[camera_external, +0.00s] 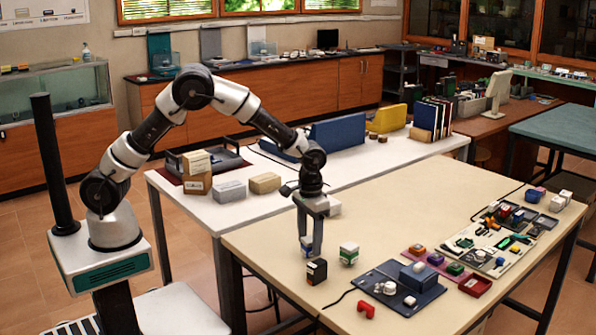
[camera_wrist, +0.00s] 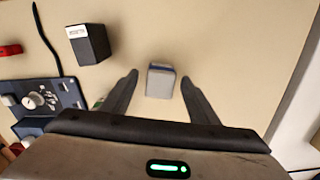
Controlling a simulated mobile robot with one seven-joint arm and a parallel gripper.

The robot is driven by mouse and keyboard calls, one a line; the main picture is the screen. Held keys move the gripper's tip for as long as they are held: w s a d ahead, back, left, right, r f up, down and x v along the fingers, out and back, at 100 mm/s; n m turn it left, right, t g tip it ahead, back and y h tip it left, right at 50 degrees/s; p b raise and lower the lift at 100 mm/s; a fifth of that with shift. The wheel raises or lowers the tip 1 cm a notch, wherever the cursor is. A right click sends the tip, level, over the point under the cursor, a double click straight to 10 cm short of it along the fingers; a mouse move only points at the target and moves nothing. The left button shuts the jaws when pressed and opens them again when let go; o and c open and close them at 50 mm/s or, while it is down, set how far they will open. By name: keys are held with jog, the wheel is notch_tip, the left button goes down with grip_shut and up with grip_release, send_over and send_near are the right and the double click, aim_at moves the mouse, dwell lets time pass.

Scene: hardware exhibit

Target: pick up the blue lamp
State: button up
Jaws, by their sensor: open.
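A small grey block with a blue band (camera_wrist: 160,82) stands on the beige table, and I take it for the blue lamp. No other lamp-like blue thing is clear. In the wrist view my gripper (camera_wrist: 159,78) is open, with one finger on each side of the block and gaps left and right. In the external view my gripper (camera_external: 309,246) points straight down, low over the table's near left part. There the block (camera_external: 305,242) is small and partly hidden by the fingers.
A black box with a white label (camera_external: 316,272) stands close in front. A dark blue tray (camera_external: 420,298), a red piece (camera_external: 366,309) and a black cable lie further right. The beige table's middle (camera_external: 400,205) is clear.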

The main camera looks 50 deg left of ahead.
jog(key=shift+f, duration=0.2)
jog(key=shift+c, duration=0.2)
jog(key=c, duration=1.1)
jog(key=shift+r, duration=0.1)
